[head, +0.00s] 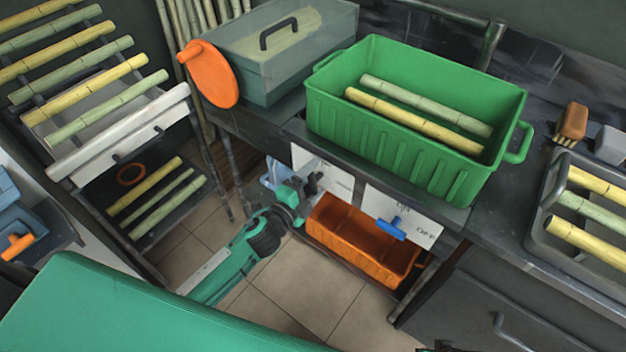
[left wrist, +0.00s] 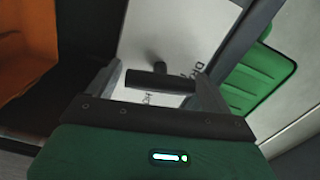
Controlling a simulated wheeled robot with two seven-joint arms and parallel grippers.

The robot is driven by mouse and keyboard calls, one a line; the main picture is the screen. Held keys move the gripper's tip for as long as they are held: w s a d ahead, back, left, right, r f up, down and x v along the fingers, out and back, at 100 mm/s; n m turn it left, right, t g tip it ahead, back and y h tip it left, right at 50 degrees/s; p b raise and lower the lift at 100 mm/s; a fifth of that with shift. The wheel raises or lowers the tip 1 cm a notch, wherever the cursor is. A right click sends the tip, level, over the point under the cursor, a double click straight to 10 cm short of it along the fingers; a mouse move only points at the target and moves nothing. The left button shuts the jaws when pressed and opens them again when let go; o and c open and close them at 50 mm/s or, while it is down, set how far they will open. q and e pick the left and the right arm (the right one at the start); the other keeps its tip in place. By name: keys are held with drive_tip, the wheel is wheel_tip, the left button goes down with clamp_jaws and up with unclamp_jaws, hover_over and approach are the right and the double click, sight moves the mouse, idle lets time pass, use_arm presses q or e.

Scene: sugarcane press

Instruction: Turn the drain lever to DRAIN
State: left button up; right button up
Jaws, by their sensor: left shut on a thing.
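The drain lever (left wrist: 160,82) is a black bar on a short stem in front of a white label panel (left wrist: 185,35). Dark, partly hidden lettering shows on the panel beside it. My left gripper (left wrist: 158,90) is shut on the bar, with one finger at each end of it. In the head view my left gripper (head: 312,185) reaches under the counter's front edge at the left white panel (head: 335,180) and hides most of the lever. Only a small dark piece at the bottom edge may belong to my right gripper; its jaws cannot be made out.
A blue lever (head: 390,228) sits on the right white panel (head: 425,232). An orange bin (head: 350,245) stands below. A green crate (head: 400,150) with cane stalks is above. A lidded grey box (head: 270,60) with an orange disc (head: 213,80) stands left. Floor tiles are clear.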

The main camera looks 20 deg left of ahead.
use_arm(q)
drive_tip(key=shift+m, duration=1.1)
use_arm(e)
drive_tip(key=shift+f, duration=0.45)
use_arm(q)
drive_tip(key=o, duration=0.9)
drive_tip(key=shift+c, duration=0.2)
use_arm(e)
drive_tip(key=shift+w, duration=0.1)
use_arm(q)
drive_tip(key=shift+s, duration=0.1)
drive_tip(key=b+v, duration=0.1)
drive_tip(key=v, duration=1.2)
drive_tip(key=shift+s, duration=0.3)
use_arm(e)
wheel_tip(320, 180, up, 3)
